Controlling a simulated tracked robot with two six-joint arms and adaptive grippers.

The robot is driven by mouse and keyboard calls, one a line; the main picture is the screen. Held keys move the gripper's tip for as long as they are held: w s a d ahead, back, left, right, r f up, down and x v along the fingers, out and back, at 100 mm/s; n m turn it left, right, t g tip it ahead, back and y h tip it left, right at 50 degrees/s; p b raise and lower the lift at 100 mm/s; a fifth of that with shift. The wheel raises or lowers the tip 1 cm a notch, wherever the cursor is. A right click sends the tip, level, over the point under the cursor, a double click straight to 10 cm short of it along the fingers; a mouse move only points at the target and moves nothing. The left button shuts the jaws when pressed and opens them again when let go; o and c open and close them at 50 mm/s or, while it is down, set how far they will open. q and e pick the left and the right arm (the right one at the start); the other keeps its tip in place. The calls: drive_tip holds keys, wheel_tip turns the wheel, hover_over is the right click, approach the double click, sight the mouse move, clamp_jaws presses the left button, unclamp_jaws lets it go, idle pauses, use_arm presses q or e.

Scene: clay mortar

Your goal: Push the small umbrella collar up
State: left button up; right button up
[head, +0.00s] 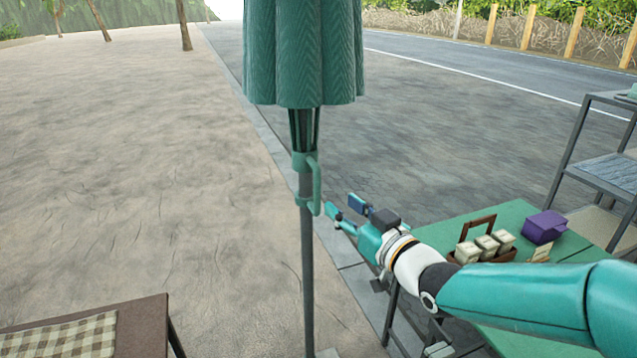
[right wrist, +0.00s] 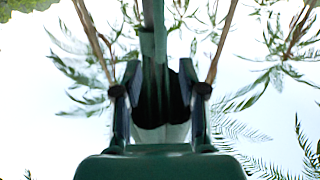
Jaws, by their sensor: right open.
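The closed green umbrella (head: 304,55) hangs folded around its dark pole (head: 307,270). The small green collar (head: 304,162) sits on the pole below the canopy, with a loop handle (head: 316,183) on its right side. My right gripper (head: 345,204) is open and empty, just right of the handle's lower end, apparently apart from it. The right wrist view looks upside down; there the collar and pole (right wrist: 153,35) and dark canopy underside show between the open fingers (right wrist: 160,92). Depth to the collar is hard to judge. My left gripper is out of view.
A green table (head: 470,208) at right holds a basket (head: 488,252) of pale blocks and a purple box (head: 543,227), under my right arm. A grey shelf (head: 600,170) stands far right. A brown table (head: 140,325) is front left.

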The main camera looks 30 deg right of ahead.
sight(319, 187)
drive_tip(key=w+p, duration=0.2)
drive_tip(key=w, duration=0.8)
drive_tip(key=shift+d, duration=0.15)
clamp_jaws()
